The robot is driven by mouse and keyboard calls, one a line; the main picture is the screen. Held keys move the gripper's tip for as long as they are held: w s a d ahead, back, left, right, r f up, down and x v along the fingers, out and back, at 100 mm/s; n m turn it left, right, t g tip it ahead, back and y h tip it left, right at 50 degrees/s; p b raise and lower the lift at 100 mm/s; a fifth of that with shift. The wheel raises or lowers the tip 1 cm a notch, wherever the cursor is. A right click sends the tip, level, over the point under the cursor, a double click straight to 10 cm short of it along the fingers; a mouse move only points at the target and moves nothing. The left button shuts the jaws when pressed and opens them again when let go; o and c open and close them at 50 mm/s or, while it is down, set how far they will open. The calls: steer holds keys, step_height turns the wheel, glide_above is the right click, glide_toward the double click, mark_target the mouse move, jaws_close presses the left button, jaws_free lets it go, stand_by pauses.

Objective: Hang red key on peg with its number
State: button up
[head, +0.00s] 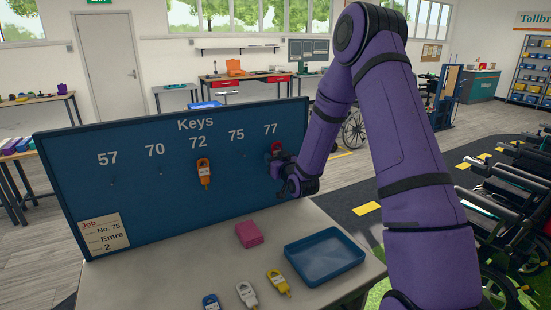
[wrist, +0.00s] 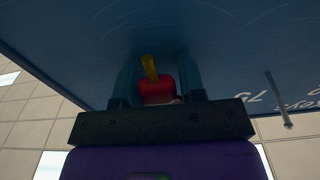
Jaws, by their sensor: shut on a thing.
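The red key (head: 276,147) is held at the blue key board (head: 150,205), just below the number 77 (head: 270,129). My gripper (head: 279,157) is shut on it. In the wrist view the red key (wrist: 157,90) sits between the two fingers, with a yellow part (wrist: 150,67) pointing toward the board. I cannot read a number on the key, nor tell whether it touches a peg. The board also shows 57, 70, 72 and 75. An orange key (head: 204,172) hangs under 72. A bare peg (wrist: 279,100) stands to the right in the wrist view.
A job card (head: 104,233) on the board reads No. 75, Emre. On the table (head: 185,270) lie a pink block (head: 249,234), a blue tray (head: 325,257), a yellow key (head: 278,282), a white key (head: 246,294) and a blue key (head: 211,302). Wheelchairs stand at right.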

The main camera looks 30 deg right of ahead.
steer(key=shift+w+a+f, duration=0.1)
steer(key=shift+w+f, duration=0.05)
steer(key=shift+f, duration=0.1)
